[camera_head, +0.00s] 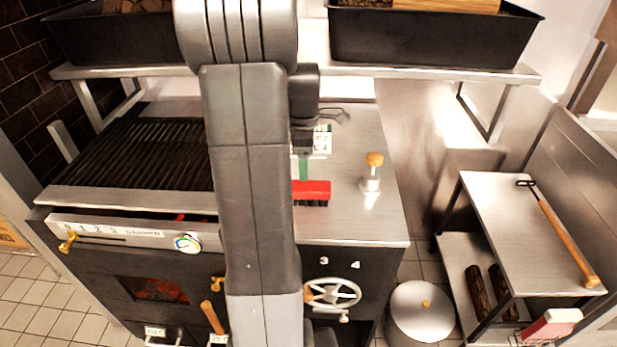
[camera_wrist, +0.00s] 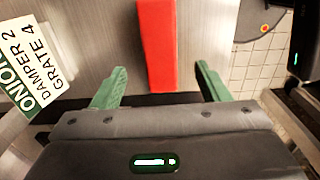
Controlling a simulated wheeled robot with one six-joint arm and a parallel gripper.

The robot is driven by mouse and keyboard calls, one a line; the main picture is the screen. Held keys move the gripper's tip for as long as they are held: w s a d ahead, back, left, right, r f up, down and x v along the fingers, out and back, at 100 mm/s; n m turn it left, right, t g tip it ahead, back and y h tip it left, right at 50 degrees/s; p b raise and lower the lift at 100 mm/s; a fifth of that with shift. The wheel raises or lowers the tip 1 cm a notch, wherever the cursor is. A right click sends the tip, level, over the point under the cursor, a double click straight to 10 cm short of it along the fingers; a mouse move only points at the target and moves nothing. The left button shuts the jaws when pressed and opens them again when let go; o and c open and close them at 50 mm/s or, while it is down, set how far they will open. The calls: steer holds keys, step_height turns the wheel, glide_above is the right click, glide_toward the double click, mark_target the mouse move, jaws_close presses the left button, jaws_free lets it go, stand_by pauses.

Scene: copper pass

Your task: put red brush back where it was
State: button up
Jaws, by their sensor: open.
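The red brush (camera_head: 313,190) lies on the steel worktop right of the grill, dark bristles showing along its front edge. In the wrist view its red block (camera_wrist: 157,45) runs lengthwise between my two green fingers. My gripper (camera_wrist: 161,67) is open, one finger on each side of the block with a gap to each. In the head view my gripper (camera_head: 303,170) is partly hidden by my arm; a green finger shows at the brush's back edge. Whether the fingers are level with the brush or above it is unclear. The brush's left end is hidden behind my arm.
A card (camera_wrist: 22,58) reading ONION, DAMPER 2, GRATE 4 is beside the brush. A wooden-knobbed metal piece (camera_head: 373,170) stands to the right. A steel shelf (camera_head: 440,75) with black bins overhangs the back. The ribbed grill (camera_head: 140,150) is left. The worktop's front right is clear.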

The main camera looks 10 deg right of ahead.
mark_target(305, 186)
step_height(305, 186, up, 4)
steer(key=shift+f, duration=0.2)
step_height(305, 186, down, 13)
steer(key=shift+r, duration=0.1)
step_height(305, 186, up, 3)
steer(key=shift+r, duration=0.45)
stand_by(0.4)
